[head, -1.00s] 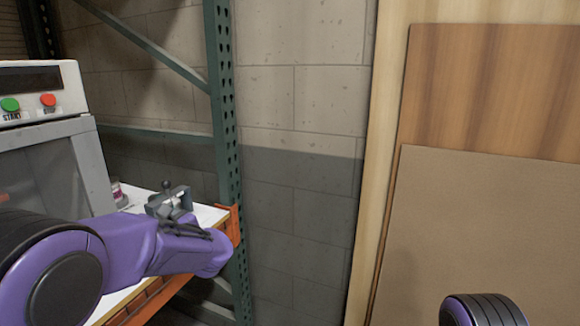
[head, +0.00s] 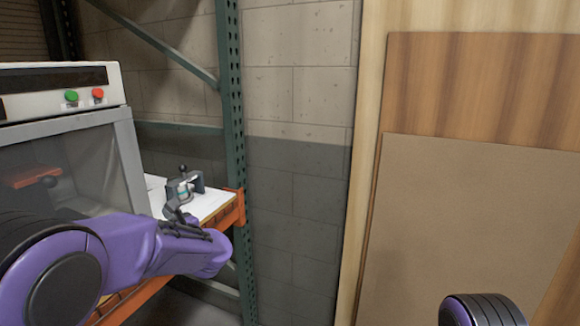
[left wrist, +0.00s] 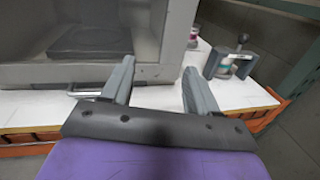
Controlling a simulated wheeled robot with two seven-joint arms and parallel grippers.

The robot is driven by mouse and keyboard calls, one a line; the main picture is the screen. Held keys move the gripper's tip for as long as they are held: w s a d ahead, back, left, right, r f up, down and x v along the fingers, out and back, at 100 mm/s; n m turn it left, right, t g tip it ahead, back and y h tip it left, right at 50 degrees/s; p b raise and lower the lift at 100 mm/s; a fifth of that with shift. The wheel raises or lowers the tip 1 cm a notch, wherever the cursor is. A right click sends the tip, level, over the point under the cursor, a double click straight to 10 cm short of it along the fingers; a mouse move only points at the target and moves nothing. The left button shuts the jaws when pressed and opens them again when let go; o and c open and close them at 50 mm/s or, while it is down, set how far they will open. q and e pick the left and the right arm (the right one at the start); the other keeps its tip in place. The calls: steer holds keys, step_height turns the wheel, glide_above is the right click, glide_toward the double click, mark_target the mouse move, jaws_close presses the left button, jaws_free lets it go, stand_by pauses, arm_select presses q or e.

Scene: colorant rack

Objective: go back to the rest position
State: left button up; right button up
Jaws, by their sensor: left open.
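My left gripper (head: 184,226) is open and empty in the head view. Its two spread fingers (left wrist: 157,82) show in the left wrist view, with nothing between them. The purple left arm comes in from the left, in front of the shelf. A small grey stand (head: 197,183) with a black knob and a bottle in it is on the white shelf top, behind the gripper; it also shows in the left wrist view (left wrist: 243,64). My right gripper is out of view; only a purple and black part of my body shows at bottom right.
A grey-white machine (head: 60,108) with a glass front and green and red buttons stands at left. The shelf has an orange beam (head: 232,211) and a green upright (head: 233,130). Wooden panels (head: 470,220) lean at right. A block wall (head: 295,190) lies between.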

arm_select(q)
steer(key=s+f+m+h, duration=0.3)
steer(key=s+f+m, duration=0.2)
steer(key=f+m, duration=0.55)
steer(key=s+f+m+h, duration=0.3)
steer(key=s+f+m, duration=0.2)
steer(key=f+m, duration=0.55)
steer(key=s+f+m+h, duration=0.35)
steer(key=f+m, duration=0.45)
steer(key=m, duration=0.4)
steer(key=s+f+m+g, duration=0.2)
steer(key=s+f, duration=0.3)
steer(key=s, duration=0.5)
steer(key=s+d+f+m+g+h, duration=0.1)
steer(key=s+f, duration=0.4)
steer(key=s, duration=0.5)
steer(key=s+f+m+g+h, duration=0.1)
steer(key=s+f+m+g, duration=0.2)
steer(key=s, duration=0.7)
steer(key=shift+d+f+m+g, duration=0.25)
steer(key=shift+f+g, duration=0.35)
steer(key=shift+f, duration=0.3)
steer(key=shift+w, duration=0.1)
